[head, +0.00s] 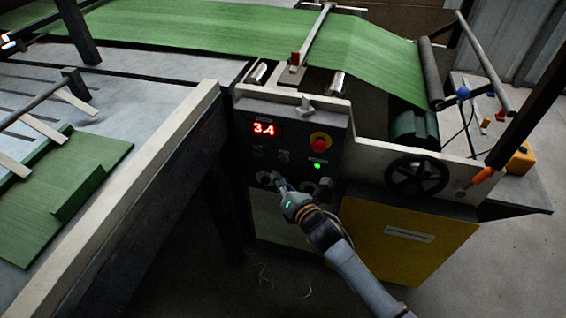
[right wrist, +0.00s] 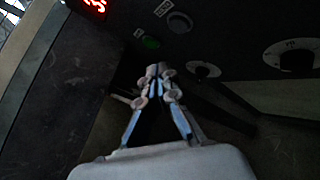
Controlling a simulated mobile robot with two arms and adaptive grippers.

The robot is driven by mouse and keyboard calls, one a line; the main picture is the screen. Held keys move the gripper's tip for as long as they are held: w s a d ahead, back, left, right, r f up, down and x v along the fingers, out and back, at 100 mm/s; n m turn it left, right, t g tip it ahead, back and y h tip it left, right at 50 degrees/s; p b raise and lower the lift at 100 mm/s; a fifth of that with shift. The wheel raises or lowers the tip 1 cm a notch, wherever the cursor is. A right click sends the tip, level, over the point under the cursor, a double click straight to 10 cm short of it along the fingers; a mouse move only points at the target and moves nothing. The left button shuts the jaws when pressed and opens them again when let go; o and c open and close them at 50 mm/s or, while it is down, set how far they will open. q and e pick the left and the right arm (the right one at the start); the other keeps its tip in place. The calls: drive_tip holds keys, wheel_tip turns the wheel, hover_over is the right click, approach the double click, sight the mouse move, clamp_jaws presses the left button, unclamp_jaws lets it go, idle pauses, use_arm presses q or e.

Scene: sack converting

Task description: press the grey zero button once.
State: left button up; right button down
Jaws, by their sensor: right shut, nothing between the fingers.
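The dark control panel (head: 299,148) faces me with a red lit display (head: 266,128) reading 3.4. A small grey round button (head: 284,157) sits below the display; it also shows in the right wrist view (right wrist: 180,22). A dark green button (right wrist: 150,42) is to its left. My right gripper (head: 275,179) is shut and empty, low in front of the panel, below the grey button. In the right wrist view its closed fingertips (right wrist: 158,70) appear below both buttons; I cannot tell whether they touch the panel. My left gripper is not in view.
A red stop button on yellow (head: 320,143) and a lit green light (head: 317,165) are right of the grey button. Black knobs (right wrist: 203,70) sit low on the panel. A black handwheel (head: 417,175) and yellow cover (head: 403,240) stand right. A pale rail (head: 130,190) runs left.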

sight(283, 160)
drive_tip(key=shift+w+d+b, duration=0.2)
drive_tip(key=shift+w+d, duration=0.05)
drive_tip(key=shift+w, duration=0.6)
drive_tip(key=shift+w+d+b, duration=0.15)
drive_tip(key=shift+w+d, duration=0.1)
drive_tip(key=shift+w, duration=0.55)
drive_tip(key=shift+w+d, duration=0.15)
drive_tip(key=shift+w, duration=0.25)
drive_tip(key=shift+w+d, duration=0.15)
drive_tip(key=shift+w, duration=0.25)
idle(1.0)
drive_tip(key=shift+s, duration=0.1)
drive_tip(key=shift+s+a, duration=0.3)
drive_tip(key=shift+s, duration=0.45)
